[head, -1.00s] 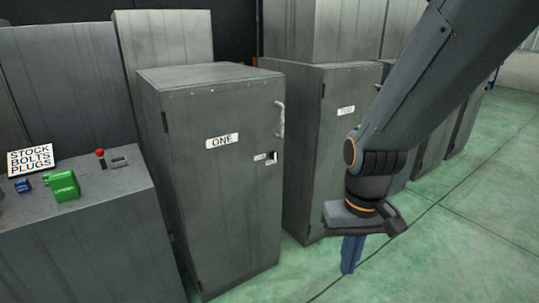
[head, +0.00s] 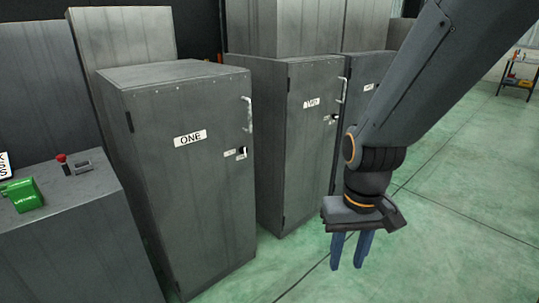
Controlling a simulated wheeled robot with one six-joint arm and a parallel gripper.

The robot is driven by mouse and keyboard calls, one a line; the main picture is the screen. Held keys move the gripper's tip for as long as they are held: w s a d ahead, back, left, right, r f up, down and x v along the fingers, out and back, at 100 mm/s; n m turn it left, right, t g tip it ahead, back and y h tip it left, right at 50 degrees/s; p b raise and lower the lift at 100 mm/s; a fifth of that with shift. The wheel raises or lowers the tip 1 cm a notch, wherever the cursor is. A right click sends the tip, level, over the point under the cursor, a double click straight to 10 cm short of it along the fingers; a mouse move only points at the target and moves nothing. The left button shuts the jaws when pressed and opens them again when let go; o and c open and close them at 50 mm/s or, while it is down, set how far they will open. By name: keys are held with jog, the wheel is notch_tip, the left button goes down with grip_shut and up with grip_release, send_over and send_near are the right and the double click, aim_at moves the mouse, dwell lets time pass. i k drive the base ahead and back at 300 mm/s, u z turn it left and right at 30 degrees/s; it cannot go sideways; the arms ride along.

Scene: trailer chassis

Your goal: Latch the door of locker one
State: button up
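Locker one is a grey metal cabinet at left centre in the head view; its door (head: 185,205) bears a white "ONE" label (head: 190,138). The door looks flush with the cabinet front. A pale vertical handle (head: 248,115) is at the door's upper right edge. Below it is a small latch (head: 241,153) with a dark slot and white tags; its setting is too small to read. My gripper (head: 351,262) points down to the right of locker one, apart from it. Its two blue fingers are spread with nothing between them.
A second grey locker (head: 300,150) with a similar handle stands to the right, behind my gripper. A grey bench (head: 75,235) at left holds a green object (head: 28,195) and a red-knobbed lever (head: 62,160). Green floor (head: 450,235) is clear at right.

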aim_at(244, 150)
jog(key=z, duration=0.85)
jog(key=k, duration=1.1)
jog(key=z, duration=0.75)
jog(key=i, duration=0.65)
jog(key=u, duration=1.3)
jog(key=i, duration=1.25)
jog(key=u, duration=0.95)
